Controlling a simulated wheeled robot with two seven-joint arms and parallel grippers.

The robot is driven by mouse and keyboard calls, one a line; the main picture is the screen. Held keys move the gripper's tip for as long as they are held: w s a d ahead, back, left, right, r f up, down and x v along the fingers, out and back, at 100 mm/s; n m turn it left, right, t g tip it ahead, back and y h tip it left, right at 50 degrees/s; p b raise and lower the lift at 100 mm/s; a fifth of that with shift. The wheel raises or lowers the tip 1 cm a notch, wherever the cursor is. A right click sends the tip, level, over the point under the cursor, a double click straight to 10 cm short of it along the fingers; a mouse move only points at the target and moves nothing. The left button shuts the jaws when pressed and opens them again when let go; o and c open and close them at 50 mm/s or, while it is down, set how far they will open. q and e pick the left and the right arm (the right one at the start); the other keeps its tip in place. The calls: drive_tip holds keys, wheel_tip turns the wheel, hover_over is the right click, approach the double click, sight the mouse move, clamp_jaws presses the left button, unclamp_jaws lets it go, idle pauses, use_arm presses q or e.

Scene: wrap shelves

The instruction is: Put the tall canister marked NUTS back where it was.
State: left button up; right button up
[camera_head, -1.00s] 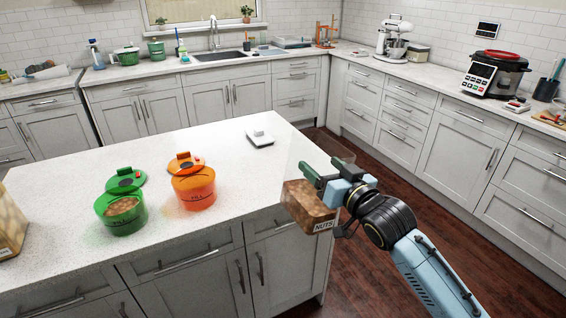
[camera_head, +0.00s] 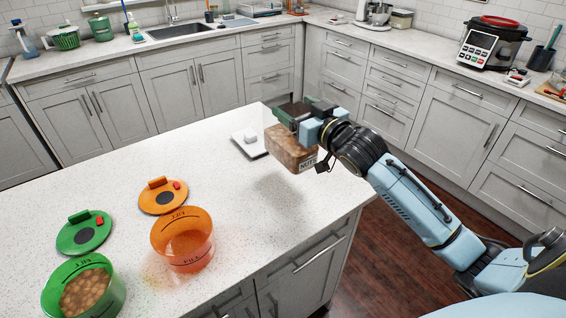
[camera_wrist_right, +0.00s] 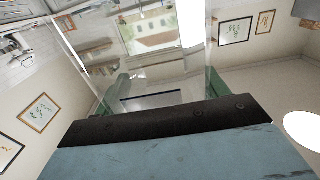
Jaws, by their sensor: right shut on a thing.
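The tall canister marked NUTS (camera_head: 290,150) is clear-walled, with brown nuts in its lower part and a white label low on its front. My right gripper (camera_head: 297,112) is shut on its upper part and holds it over the right side of the island counter (camera_head: 225,265). A soft shadow lies on the counter below it, and it appears raised clear of the surface. In the right wrist view the clear canister wall (camera_wrist_right: 150,72) stands between the green fingertips. My left gripper is not in view.
An open orange container (camera_head: 182,240) and an open green container (camera_head: 84,292) with nuts stand at the counter's left. The orange lid (camera_head: 163,197) and green lid (camera_head: 84,233) lie behind them. A small scale (camera_head: 249,142) sits just left of the canister. Mid-counter is clear.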

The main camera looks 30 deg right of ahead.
drive_tip(key=shift+s+f+b, duration=0.15)
drive_tip(key=shift+f+b, duration=0.35)
drive_tip(key=shift+f, duration=4.15)
drive_tip(key=o, duration=2)
drive_tip(key=shift+f, duration=0.1)
drive_tip(key=s, duration=0.8)
drive_tip(key=s+d, duration=0.1)
drive_tip(key=s, duration=0.3)
